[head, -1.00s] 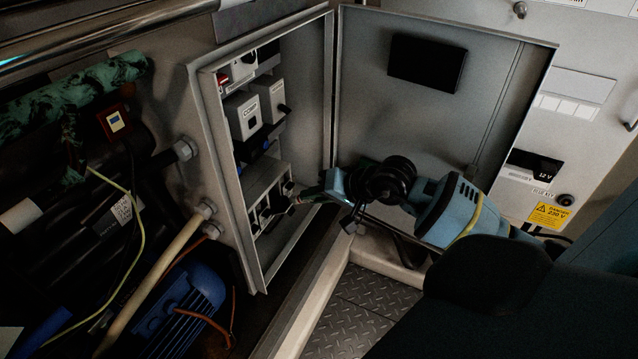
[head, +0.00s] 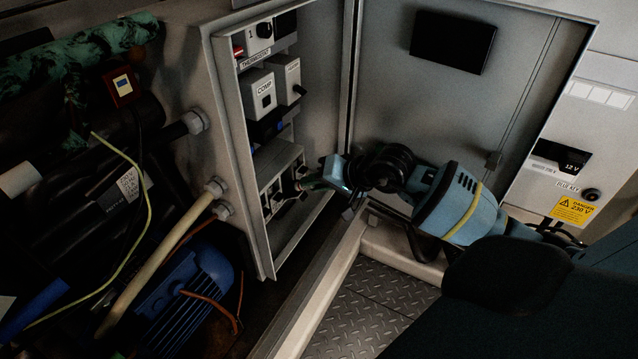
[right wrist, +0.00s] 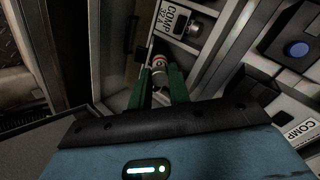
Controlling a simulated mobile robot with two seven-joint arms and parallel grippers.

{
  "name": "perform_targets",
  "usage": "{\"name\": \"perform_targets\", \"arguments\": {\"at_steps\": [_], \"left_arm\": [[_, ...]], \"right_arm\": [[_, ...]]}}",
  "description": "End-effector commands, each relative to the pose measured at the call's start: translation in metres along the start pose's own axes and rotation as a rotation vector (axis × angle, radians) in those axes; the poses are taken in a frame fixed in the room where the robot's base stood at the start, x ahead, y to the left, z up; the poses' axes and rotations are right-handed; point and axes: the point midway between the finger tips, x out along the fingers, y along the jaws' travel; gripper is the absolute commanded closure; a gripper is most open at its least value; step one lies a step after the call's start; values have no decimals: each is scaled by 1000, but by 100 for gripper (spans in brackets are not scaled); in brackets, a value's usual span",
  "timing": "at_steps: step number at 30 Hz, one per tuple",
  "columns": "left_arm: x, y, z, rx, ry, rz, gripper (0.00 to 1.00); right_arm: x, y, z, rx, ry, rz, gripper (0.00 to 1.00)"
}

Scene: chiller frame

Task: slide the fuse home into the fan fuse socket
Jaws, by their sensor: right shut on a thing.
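My right gripper (head: 303,185) reaches into the open electrical box from the right, with its fingertips at the fuse block (head: 270,197) low in the box. In the right wrist view its green fingers (right wrist: 158,82) are shut on a small fuse (right wrist: 158,62) with a pale and reddish end. The fuse points at the block, beside the position labelled COMP 32 A (right wrist: 176,22). The fan fuse socket's label is not readable, and I cannot tell how far the fuse is in. My left gripper is not in view.
Above the block are a COMP switch (head: 262,92), a neighbouring switch (head: 288,80) and a thermostat (head: 257,35). The box's rim (head: 232,150) stands close left of the gripper. The open door (head: 440,110) is behind my arm. A blue motor (head: 185,295) is lower left.

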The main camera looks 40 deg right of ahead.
Motion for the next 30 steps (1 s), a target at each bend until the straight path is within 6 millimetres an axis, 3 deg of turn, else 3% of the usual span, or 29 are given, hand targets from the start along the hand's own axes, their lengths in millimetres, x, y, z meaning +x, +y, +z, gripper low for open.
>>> {"name": "perform_targets", "arguments": {"at_steps": [20, 21, 26, 30], "left_arm": [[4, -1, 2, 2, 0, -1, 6], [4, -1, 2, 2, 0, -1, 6], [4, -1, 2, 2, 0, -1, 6], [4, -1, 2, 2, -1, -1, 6]], "right_arm": [[9, -1, 0, -1, 1, -2, 100], [9, -1, 0, -1, 1, -2, 79], [9, -1, 0, -1, 1, -2, 58], [9, -1, 0, -1, 1, -1, 56]]}}
